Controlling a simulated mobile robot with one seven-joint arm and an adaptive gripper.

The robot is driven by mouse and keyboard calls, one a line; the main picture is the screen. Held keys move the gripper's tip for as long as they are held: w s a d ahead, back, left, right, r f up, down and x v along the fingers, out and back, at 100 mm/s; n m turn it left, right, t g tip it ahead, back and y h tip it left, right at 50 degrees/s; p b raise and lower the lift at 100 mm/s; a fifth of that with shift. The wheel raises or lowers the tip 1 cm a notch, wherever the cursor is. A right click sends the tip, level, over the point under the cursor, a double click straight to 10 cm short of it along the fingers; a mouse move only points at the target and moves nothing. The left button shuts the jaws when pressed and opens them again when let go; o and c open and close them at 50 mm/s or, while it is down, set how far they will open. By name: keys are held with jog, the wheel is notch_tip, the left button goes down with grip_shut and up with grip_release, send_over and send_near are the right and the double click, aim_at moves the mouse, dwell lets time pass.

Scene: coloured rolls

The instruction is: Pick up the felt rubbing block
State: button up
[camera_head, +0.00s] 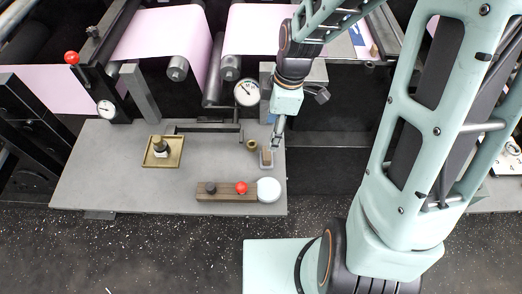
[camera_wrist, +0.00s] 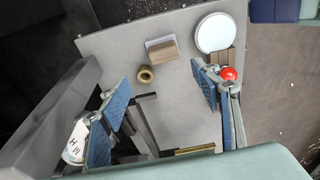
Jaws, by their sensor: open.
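The felt rubbing block (camera_head: 266,158) appears to be the small tan block with a pale grey edge near the right end of the grey bench. In the wrist view the block (camera_wrist: 163,52) lies flat, tan wood beside a light grey strip. My gripper (camera_head: 277,138) is above it in the head view, over the bench's right side. In the wrist view my gripper (camera_wrist: 160,92) has its blue-padded fingers wide apart with nothing between them. The block lies beyond the fingertips, apart from both. In the head view the gripper partly covers the area around the block.
A brass ring (camera_wrist: 146,74) lies close beside the block. A wooden strip (camera_head: 225,192) with a dark knob and red ball (camera_head: 241,188) is nearby, with a white disc (camera_head: 268,190) at its end. A brass tray (camera_head: 174,160) holds a small bottle. Rollers and a gauge (camera_head: 247,92) stand behind.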

jog(key=b, duration=0.1)
send_over(267, 152)
jog(key=f, duration=0.5)
jog(key=shift+w+d, duration=0.15)
jog(key=shift+w, duration=0.05)
jog(key=shift+s+a+f+b, duration=0.1)
jog(key=shift+f+b, duration=0.2)
jog(key=shift+f, duration=1.25)
jog(key=shift+s+a+f+b, duration=0.1)
jog(key=shift+f+b, duration=0.15)
jog(key=shift+f, duration=1.25)
jog(key=c, duration=1.3)
